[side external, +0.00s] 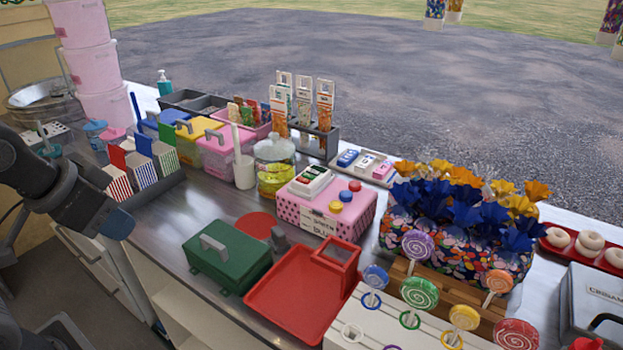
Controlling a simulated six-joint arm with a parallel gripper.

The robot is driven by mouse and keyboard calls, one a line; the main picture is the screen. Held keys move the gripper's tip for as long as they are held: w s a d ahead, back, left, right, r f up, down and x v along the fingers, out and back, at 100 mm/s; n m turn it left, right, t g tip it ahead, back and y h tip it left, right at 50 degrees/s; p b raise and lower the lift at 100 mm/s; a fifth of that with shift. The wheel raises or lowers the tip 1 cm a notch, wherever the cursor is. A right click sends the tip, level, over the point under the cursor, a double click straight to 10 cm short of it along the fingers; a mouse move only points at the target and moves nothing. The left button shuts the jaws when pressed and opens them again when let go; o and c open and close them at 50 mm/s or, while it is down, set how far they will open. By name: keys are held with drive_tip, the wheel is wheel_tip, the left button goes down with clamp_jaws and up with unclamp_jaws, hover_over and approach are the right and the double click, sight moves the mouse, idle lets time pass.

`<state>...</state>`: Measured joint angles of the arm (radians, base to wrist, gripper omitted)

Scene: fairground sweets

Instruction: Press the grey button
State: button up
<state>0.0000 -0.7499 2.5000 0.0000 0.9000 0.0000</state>
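I cannot make out a clearly grey button. A pink polka-dot box (318,222) near the middle of the counter carries a red button (355,186), a blue button (345,196) and a yellow button (336,207). A small grey piece (279,239) stands beside a flat red disc (252,225), left of the pink box; I cannot tell what it is. My gripper (117,224) is at the left, over the counter's near edge, well apart from the box and the grey piece. Its fingers are not distinguishable.
A green lidded box (228,262) and a red tray (285,306) stand in front of the pink box. A jar of yellow sweets (275,168) is behind it. A lollipop stand (385,322) and flower planter (455,255) fill the right. Striped cartons (143,172) stand near my gripper.

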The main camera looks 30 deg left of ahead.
clamp_jaws()
idle(1.3)
